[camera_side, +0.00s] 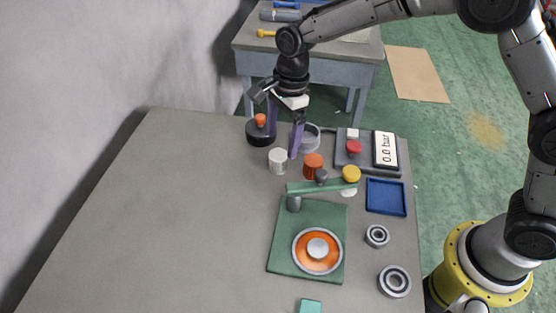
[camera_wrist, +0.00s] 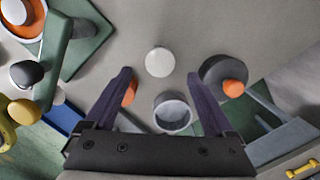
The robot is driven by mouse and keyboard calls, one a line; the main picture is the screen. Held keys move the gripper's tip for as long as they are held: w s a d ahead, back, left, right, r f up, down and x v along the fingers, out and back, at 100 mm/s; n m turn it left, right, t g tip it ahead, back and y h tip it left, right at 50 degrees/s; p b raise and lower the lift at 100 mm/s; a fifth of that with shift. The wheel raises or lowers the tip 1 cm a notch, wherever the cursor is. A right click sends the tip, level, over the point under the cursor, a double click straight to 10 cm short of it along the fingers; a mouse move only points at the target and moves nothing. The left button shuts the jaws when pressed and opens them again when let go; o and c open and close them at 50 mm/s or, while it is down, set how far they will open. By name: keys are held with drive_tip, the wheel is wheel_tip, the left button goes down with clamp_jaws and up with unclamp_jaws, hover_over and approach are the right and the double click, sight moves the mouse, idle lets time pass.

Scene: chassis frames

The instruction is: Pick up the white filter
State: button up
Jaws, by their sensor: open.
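The white filter (camera_side: 278,161) is a small white cylinder standing upright on the grey table. In the wrist view the filter (camera_wrist: 159,62) shows as a pale round top, just beyond the fingertips and roughly centred between them. My gripper (camera_side: 284,136) has two purple fingers pointing down. It is open and empty, above the table and a little behind the filter in the side view. In the wrist view my gripper (camera_wrist: 159,77) has its fingers spread wide, with neither touching the filter.
An orange cylinder (camera_side: 313,166) stands right of the filter. A grey hollow ring (camera_side: 311,137) and a black base with an orange knob (camera_side: 259,134) stand behind. The table's left is clear.

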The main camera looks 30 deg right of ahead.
sight(278, 154)
drive_tip(key=f, duration=0.2)
drive_tip(key=a+f, duration=0.1)
drive_tip(key=f, duration=0.1)
drive_tip(key=shift+f, duration=0.15)
clamp_jaws()
